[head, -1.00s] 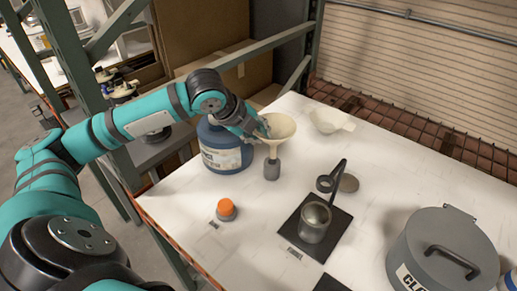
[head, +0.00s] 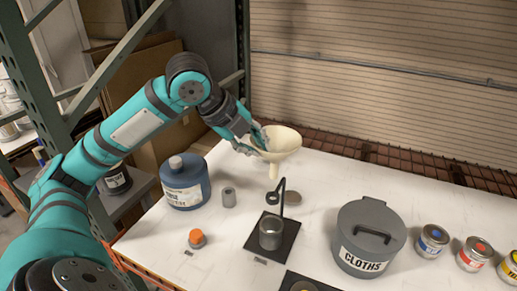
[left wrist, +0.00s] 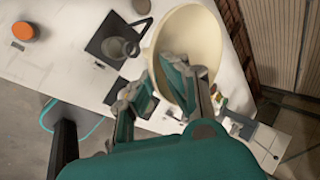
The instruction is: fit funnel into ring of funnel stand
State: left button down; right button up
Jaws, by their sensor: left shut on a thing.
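My left gripper (head: 254,140) is shut on the rim of the cream funnel (head: 283,143) and holds it in the air, spout down. In the left wrist view the funnel (left wrist: 196,38) fills the upper middle, with the gripper's fingers (left wrist: 172,88) at its rim. The funnel stand has a black base (head: 256,237), a post and a ring (head: 273,198) on a short arm. A metal cup (head: 270,233) stands on the base below the ring. The funnel's spout is above and near the ring, apart from it as far as I can tell. My right gripper is not in view.
A blue jug (head: 186,184), a small grey cylinder (head: 229,197) and an orange-capped item (head: 196,238) stand left of the stand. A grey cloths bin (head: 368,236) and several paint cans (head: 432,241) stand to the right.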

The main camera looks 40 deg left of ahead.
pick_arm(q)
jog(key=shift+w+a+f, duration=0.1)
jog(key=shift+w, duration=0.15)
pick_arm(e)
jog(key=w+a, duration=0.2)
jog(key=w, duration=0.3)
pick_arm(q)
jog(key=shift+s+f+b, duration=0.2)
jog(key=shift+f+b, duration=0.2)
jog(key=shift+f, duration=0.2)
notch_tip(320, 180, down, 4)
jog(key=b, duration=0.3)
jog(key=shift+w+f, duration=0.1)
jog(key=shift+f, duration=0.15)
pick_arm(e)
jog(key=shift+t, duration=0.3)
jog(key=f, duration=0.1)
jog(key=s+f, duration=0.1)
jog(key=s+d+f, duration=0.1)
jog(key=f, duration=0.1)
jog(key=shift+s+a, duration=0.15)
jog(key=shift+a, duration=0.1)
pick_arm(q)
jog(key=shift+f+b, duration=0.1)
jog(key=shift+b, duration=0.2)
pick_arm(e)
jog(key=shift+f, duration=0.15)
